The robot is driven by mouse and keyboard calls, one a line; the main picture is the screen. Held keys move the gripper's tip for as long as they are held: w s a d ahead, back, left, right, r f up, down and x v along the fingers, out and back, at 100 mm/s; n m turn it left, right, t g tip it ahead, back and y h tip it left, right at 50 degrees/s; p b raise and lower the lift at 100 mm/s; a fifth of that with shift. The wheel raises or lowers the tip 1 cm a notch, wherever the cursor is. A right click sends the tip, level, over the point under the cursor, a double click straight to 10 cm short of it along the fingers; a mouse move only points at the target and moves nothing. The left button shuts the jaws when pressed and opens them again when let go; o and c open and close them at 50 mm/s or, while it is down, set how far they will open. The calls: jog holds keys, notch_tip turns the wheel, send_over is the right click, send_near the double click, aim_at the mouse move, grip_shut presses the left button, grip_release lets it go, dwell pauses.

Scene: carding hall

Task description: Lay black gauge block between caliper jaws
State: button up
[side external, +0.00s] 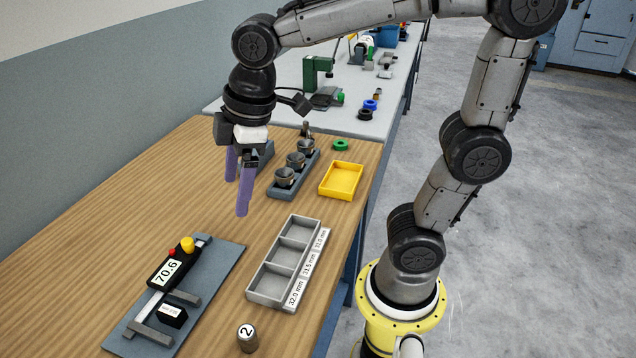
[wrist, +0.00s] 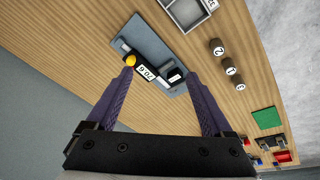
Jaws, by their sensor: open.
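The caliper (side external: 168,277) lies on a blue-grey mat (side external: 219,270) at the lower left, its display reading 70.6. The black gauge block (side external: 173,314), with a white label, sits in the space between the two caliper jaws; whether it touches either jaw I cannot tell. In the wrist view the block (wrist: 174,75) and the caliper display (wrist: 146,72) show beyond my fingers. My gripper (side external: 237,195) has purple fingers, pointing down, spread apart and empty. It is above the table, up and to the right of the caliper in the side view, apart from the block.
A grey three-compartment tray (side external: 314,223), labelled 32.0, 31.5 and 31.0 mm, is empty right of the mat. A numbered cylinder (side external: 247,338) stands at the front. A yellow tray (side external: 357,182) and a dark rack with three cups (side external: 284,178) stand behind. Bare wood lies at left.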

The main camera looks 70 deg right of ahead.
jog(key=s+d+f+m+t, duration=0.2)
jog(key=s+d+m, duration=0.4)
jog(key=s, duration=0.5)
jog(key=m, duration=0.2)
jog(key=shift+s+d+m+t+h, duration=0.15)
jog(key=shift+s+m+t+h, duration=0.1)
jog(key=shift+m+t+h, duration=0.05)
